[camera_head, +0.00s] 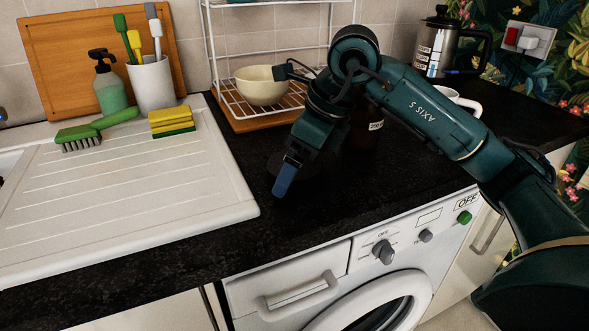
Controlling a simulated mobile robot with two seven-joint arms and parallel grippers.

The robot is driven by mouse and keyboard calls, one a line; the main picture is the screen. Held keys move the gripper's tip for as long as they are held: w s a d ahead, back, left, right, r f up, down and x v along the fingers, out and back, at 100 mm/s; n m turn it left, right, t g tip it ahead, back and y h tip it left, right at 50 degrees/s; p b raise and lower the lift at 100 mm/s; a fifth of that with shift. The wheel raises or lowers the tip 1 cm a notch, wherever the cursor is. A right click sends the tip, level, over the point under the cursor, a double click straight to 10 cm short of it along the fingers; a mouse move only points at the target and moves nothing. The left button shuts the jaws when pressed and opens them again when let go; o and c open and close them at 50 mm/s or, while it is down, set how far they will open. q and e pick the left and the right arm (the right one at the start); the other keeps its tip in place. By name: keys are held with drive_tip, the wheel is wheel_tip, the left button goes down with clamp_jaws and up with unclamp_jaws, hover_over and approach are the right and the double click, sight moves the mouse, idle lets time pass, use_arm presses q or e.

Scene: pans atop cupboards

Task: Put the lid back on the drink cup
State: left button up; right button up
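My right arm reaches in from the right, and my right gripper (284,180) points down just above the black worktop. Only a blue finger shows clearly, so its opening is unclear. Behind the wrist stands a dark brown container (368,128) with a white label, mostly hidden by my arm; I cannot tell whether it is the drink cup. A dark, low shape (318,164) lies beside and behind the gripper. It may be the lid, but it blends into the worktop. I cannot tell whether the gripper touches it. My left gripper is not in view.
A wire rack (228,100) with a cream bowl (262,86) stands behind. A sink drainer (120,190) with a brush (78,138) and sponges (171,120) is at left. A white mug (470,103) and kettle (437,48) stand at right. The front worktop is clear.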

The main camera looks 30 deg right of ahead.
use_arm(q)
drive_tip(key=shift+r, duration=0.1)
use_arm(e)
drive_tip(key=c, duration=0.9)
wheel_tip(320, 180, up, 9)
drive_tip(key=shift+p, duration=0.9)
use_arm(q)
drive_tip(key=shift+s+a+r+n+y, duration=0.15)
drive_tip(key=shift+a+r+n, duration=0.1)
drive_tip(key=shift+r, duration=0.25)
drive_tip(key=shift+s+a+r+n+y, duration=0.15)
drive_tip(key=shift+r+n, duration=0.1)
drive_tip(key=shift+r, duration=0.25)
use_arm(e)
drive_tip(key=shift+r, duration=0.55)
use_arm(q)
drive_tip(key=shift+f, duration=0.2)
